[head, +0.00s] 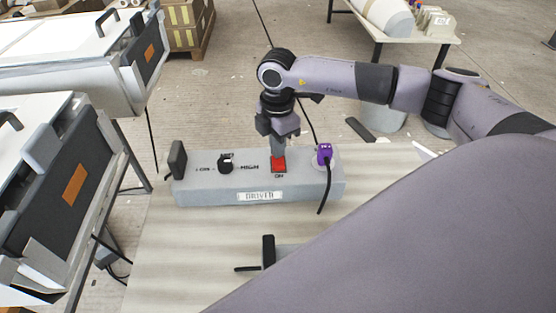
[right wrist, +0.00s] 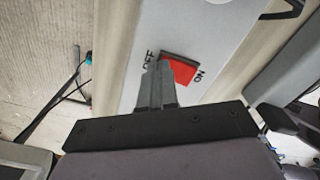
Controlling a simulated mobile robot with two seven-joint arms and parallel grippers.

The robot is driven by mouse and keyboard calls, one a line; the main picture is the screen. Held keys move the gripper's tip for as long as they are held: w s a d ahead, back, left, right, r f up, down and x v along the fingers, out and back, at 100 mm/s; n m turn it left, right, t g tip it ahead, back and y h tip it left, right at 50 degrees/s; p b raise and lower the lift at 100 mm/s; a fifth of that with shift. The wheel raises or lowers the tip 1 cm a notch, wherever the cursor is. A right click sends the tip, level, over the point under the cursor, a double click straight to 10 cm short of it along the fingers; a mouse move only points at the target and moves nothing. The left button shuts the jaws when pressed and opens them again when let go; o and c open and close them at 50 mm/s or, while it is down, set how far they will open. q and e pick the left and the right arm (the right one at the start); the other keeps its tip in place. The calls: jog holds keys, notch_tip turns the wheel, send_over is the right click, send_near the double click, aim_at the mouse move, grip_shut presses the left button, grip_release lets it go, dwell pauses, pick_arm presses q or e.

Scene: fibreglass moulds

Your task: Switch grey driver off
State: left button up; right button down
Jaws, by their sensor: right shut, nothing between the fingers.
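The grey driver (head: 215,192) is a long grey box on the bench, labelled DRIVER on its front. Its red switch (head: 278,164) has ON lettered on the near side. In the right wrist view the red switch (right wrist: 185,70) lies between the words OFF and ON. My right gripper (head: 277,148) points down, shut and empty, with its fingertips at the switch's OFF side. In the right wrist view the fingertips (right wrist: 157,72) overlap the switch's edge; I cannot tell whether they touch it. Which way the switch is tipped is unclear. My left gripper is not in view.
A black knob (head: 225,163) by LOW–HIGH lettering and a purple plug (head: 324,153) with a black cable are also on the driver. A black-handled object (head: 268,251) lies in front on the bench (head: 190,255). Grey-cased units stand on the left.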

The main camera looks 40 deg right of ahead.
notch_tip(320, 180, up, 7)
jog(key=p, duration=0.5)
jog(key=shift+p, duration=0.3)
dwell(0.5)
